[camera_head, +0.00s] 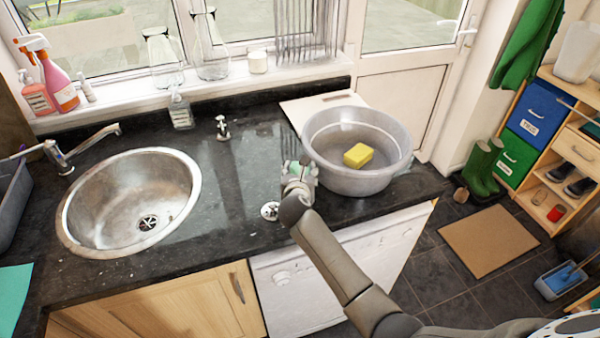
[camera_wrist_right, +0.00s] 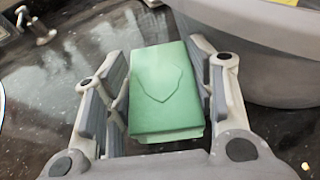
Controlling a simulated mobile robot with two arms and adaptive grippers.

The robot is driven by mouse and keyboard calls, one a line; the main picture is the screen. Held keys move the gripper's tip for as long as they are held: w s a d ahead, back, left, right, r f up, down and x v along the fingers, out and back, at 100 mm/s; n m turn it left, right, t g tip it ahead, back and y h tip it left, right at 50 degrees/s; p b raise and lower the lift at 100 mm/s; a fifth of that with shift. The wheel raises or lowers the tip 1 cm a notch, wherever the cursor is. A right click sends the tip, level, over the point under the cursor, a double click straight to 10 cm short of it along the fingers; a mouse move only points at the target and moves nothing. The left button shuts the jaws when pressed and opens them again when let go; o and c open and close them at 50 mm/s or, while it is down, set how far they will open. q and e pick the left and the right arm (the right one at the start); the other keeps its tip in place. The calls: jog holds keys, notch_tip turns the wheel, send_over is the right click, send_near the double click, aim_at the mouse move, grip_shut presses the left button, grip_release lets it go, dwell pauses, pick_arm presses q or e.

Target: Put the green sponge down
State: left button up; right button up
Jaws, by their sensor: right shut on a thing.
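The green sponge (camera_wrist_right: 166,92) is between the two fingers of my right gripper (camera_wrist_right: 160,98) in the wrist view. The fingers are shut on its sides. In the head view my right gripper (camera_head: 298,172) is over the black counter (camera_head: 235,195), just left of the grey basin. I cannot tell whether the sponge touches the counter. My left gripper is not in view.
The grey basin (camera_head: 322,160) holds a yellow sponge (camera_head: 358,155) and stands close on the right. A round steel sink (camera_head: 105,215) lies to the left.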

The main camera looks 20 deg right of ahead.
jog(key=s+a+p, duration=0.1)
jog(key=s+a, duration=0.2)
jog(key=s, duration=0.5)
jog(key=s+a+p, duration=0.2)
jog(key=s+a, duration=0.1)
jog(key=s, duration=0.6)
jog(key=shift+a, duration=0.2)
